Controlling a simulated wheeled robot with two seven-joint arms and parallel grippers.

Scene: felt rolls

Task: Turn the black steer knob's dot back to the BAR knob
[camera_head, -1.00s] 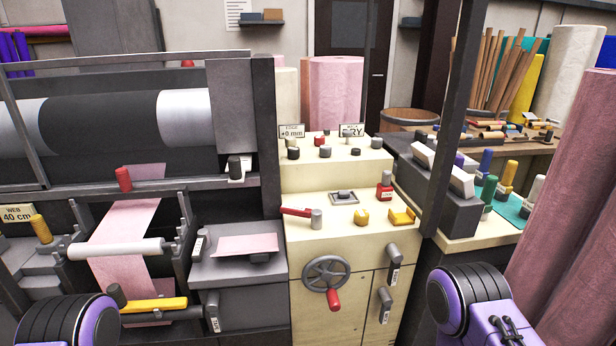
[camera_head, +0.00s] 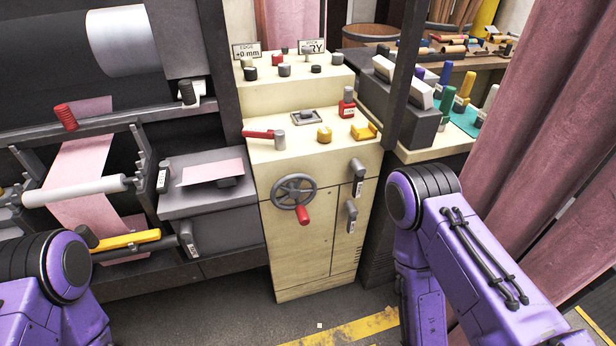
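A black upright knob (camera_head: 187,92) stands on a small white plate at the right end of the rail on the left machine. A red knob (camera_head: 65,117) stands on the same rail further left. Several dark knobs, one of them a black knob (camera_head: 250,73), sit on the upper step of the cream cabinet (camera_head: 290,200). I cannot read a STEER or BAR label or make out a dot on any knob. Purple links of both my arms show at the lower left and right. Both grippers are out of view.
A handwheel (camera_head: 295,192) with a red handle is on the cabinet front. A red lever (camera_head: 258,134), yellow knob (camera_head: 324,134) and red block (camera_head: 346,103) are on its lower step. Floor shows before the cabinet.

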